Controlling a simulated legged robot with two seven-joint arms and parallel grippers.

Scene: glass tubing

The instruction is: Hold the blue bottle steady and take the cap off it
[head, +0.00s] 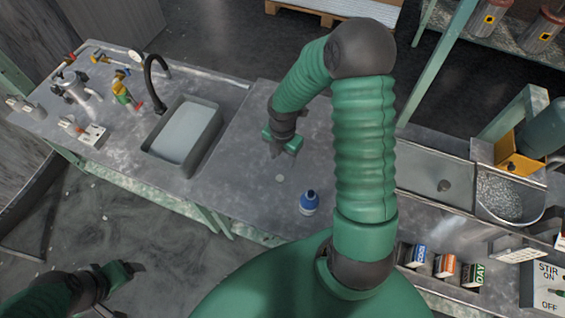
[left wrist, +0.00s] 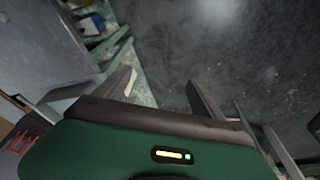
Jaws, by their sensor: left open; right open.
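The blue bottle (head: 309,203) stands on the grey bench, near its front edge, in the head view. It has a pale band low down; I cannot make out whether a cap is on its top. A small pale disc (head: 280,178) lies on the bench behind it and to the left; I cannot tell what it is. My right gripper (head: 277,151) is open and empty above the bench, behind the bottle and apart from it. My left gripper (head: 135,267) is open and empty at lower left, out over the floor, well away from the bottle.
A sink (head: 184,132) with a black tap (head: 155,82) is set in the bench left of the bottle. Several small fittings stand farther left. Labelled boxes (head: 444,266) and a tray of grains (head: 499,197) are at right.

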